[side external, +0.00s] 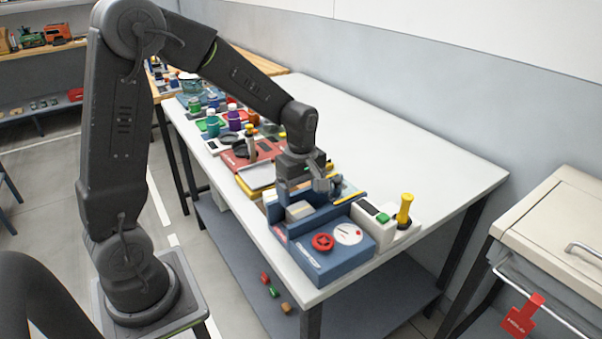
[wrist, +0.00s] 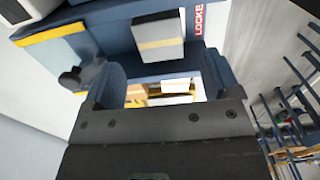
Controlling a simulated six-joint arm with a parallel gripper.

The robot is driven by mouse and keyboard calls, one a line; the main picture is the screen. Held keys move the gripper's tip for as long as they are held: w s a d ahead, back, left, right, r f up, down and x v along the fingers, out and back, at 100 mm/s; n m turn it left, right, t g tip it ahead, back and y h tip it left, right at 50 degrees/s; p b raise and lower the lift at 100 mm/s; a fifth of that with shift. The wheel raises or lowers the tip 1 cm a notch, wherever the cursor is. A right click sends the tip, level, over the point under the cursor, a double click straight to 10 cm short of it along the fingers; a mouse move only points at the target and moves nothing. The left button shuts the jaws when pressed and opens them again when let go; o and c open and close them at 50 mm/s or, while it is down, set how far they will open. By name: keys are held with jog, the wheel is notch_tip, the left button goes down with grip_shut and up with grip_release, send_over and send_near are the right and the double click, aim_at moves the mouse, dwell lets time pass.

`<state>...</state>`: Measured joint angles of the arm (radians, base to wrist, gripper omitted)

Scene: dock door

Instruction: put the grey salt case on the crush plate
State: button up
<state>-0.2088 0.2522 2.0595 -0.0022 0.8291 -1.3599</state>
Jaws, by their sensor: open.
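A small grey block (side external: 299,211), which looks like the salt case, rests in the bay of the blue press (side external: 318,266) at the table's near end. In the wrist view a pale grey block (wrist: 158,32) with a yellow band lies on a blue surface beside a red label; it looks like the same case. I cannot clearly tell the crush plate apart from the bay floor. My gripper (side external: 302,187) is open above the bay, apart from the block. In the wrist view the fingers (wrist: 163,88) are spread with a gap between them, and the block lies outside that gap.
The press carries a red knob (side external: 322,242) and a white dial (side external: 347,234). A yellow-handled lever (side external: 404,209) stands to its right. A yellow-edged tray (side external: 257,178) and several small jars lie behind. The table's right side (side external: 430,165) is clear.

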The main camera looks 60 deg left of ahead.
aim_at(301, 209)
jog(key=s+d+r+m+t, duration=0.1)
jog(key=s+d+r+m, duration=0.1)
jog(key=s+r+m, duration=0.3)
jog(key=s+d+r+m+t, duration=0.2)
jog(key=s+d+r+m, duration=0.1)
jog(key=r, duration=0.4)
jog(key=s+d+r+m+t, duration=0.1)
jog(key=s+d+m+t, duration=0.1)
jog(key=s+m, duration=0.6)
jog(key=shift+d+r+m+t, duration=0.3)
jog(key=shift+m, duration=0.7)
